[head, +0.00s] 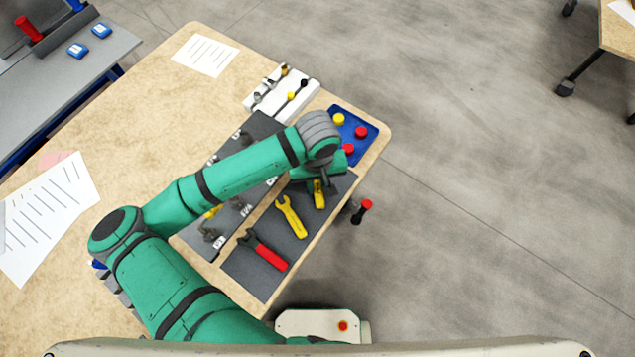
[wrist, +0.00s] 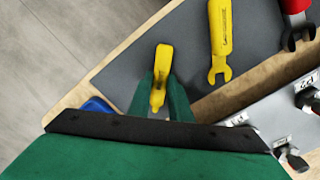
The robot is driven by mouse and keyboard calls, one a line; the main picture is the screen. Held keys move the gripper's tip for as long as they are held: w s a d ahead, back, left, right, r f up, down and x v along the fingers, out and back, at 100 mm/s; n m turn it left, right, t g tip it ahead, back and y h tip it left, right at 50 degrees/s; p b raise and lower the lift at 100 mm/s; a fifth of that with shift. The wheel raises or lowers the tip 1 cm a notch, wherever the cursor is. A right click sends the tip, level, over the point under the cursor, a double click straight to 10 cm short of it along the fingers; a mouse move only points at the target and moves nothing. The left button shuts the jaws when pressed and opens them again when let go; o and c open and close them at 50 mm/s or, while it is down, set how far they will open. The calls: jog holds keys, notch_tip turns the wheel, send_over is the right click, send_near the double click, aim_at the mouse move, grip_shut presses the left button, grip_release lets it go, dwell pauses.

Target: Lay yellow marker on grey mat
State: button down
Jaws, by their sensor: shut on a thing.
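The yellow marker (head: 319,194) is over the far right end of the grey mat (head: 316,225) in the head view. In the wrist view the marker (wrist: 162,62) points away from my gripper, over the mat (wrist: 191,52). My gripper (wrist: 160,98) is shut on the marker, with one green finger on each side of it. In the head view my gripper (head: 318,181) is partly hidden by my wrist. I cannot tell whether the marker touches the mat.
A yellow wrench (head: 291,217) and a red-handled tool (head: 264,250) lie on the mat. A blue tray (head: 371,131) with red and yellow round pieces is just beyond my gripper. A grey panel with valves (head: 262,127) runs alongside.

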jog(key=c, duration=1.5)
grip_release()
jog(key=shift+c, duration=0.2)
notch_tip(320, 180, up, 11)
jog(key=shift+f, duration=0.15)
